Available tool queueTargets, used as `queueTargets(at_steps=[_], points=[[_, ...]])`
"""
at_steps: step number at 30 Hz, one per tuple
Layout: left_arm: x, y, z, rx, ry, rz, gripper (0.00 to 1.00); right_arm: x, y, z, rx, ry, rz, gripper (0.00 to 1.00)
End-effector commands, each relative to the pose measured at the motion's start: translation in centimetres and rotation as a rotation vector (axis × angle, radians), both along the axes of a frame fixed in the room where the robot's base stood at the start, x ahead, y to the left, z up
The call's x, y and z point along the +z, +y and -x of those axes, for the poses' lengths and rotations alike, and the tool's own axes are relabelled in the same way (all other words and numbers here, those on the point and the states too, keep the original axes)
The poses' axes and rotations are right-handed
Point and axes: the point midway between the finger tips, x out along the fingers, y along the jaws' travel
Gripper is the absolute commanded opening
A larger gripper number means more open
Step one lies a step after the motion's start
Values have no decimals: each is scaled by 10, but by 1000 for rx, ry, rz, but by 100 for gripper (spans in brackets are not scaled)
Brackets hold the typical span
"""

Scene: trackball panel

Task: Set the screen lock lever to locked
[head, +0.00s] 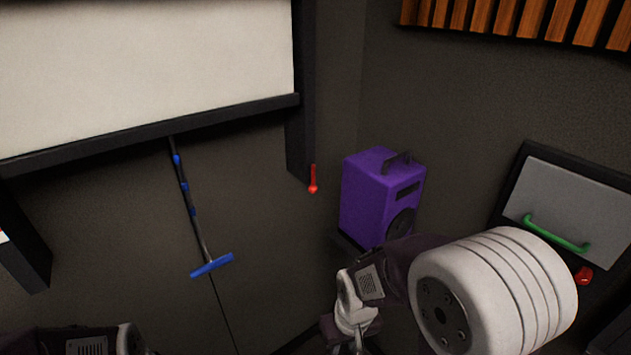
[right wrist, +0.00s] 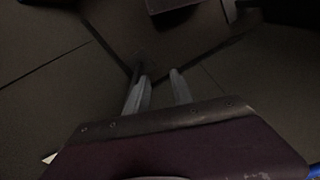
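A small red lever (head: 313,181) with a round end hangs at the lower end of the dark post to the right of the white screen (head: 150,65). It points straight down. A rod with a blue crossbar (head: 212,265) hangs below the screen's bottom edge. My right arm reaches in from the lower right in the head view, its wrist below the speaker and well short of the lever. In the right wrist view, the fingers of my right gripper (right wrist: 158,92) stand apart with nothing between them. Only part of my left arm shows at the bottom left; its gripper is out of view.
A purple speaker (head: 372,198) stands in the corner, right of the lever. At the right is a grey panel (head: 570,205) with a green handle (head: 555,234) and a red knob (head: 584,275). Wooden slats (head: 520,18) line the upper right wall. The wall around the lever is clear.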

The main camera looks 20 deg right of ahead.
Motion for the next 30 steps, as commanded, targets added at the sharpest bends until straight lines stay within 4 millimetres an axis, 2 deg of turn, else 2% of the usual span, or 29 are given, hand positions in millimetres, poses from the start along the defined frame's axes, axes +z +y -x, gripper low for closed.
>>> queueTargets(at_steps=[11,13,15,17,20,21,23,24,25,27,30], points=[[0,0,0,0,0,0,44,0,0,0,0,0,0,29],[0,0,0,0,0,0,44,0,0,0,2,0,0,33],[0,0,0,0,0,0,44,1,0,-9,11,-39,1,33],[0,0,0,0,0,0,44,7,1,-34,17,-131,-1,33],[-4,0,0,0,0,0,44,41,2,-107,15,-411,-1,33],[-16,0,0,0,0,0,44,55,0,-140,9,-545,2,33],[-36,0,0,0,0,0,44,86,-4,-184,-7,-757,12,33],[-55,0,0,0,0,0,44,110,-8,-209,-23,-908,21,33],[-71,0,0,0,0,0,44,129,-12,-225,-37,-1025,30,33],[-100,0,0,0,1,0,44,174,-22,-245,-72,-1244,46,33],[-133,0,0,0,1,0,44,207,-31,-250,-110,-1421,55,33]])
